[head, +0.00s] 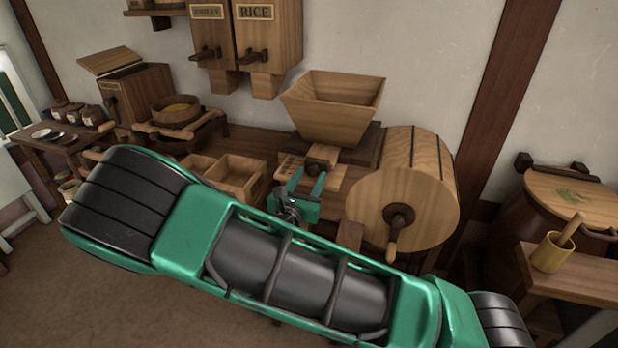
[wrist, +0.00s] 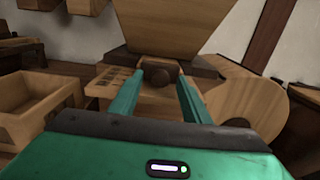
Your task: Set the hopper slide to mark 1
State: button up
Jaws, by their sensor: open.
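The wooden hopper (head: 330,118) stands on the bench by the wall; its lower part fills the top of the wrist view (wrist: 180,25). Below it is the pale wooden slide board (head: 290,164), with dark marks at its left end in the wrist view (wrist: 112,78). A dark round knob (wrist: 165,76) sits at the front of the slide. My gripper (wrist: 163,84) is open, with one green finger on each side of the knob. A small gap seems to show on each side. In the head view my gripper (head: 308,178) is just in front of the slide. The mark numbers are too small to read.
A wooden drum with a crank (head: 425,195) stands close on the right. Open wooden boxes (head: 240,172) are on the left. Wall bins, one labelled RICE (head: 268,40), hang above left. A lidded barrel (head: 570,195) is at far right.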

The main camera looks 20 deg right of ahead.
jog(key=shift+w+d, duration=0.25)
jog(key=shift+w, duration=0.15)
grip_shut()
jog(key=shift+v, duration=1.1)
jog(key=shift+s+a, duration=0.2)
jog(key=shift+a, duration=0.05)
jog(key=shift+w+d, duration=0.1)
jog(key=shift+d, duration=0.15)
grip_release()
jog(key=shift+a, duration=0.1)
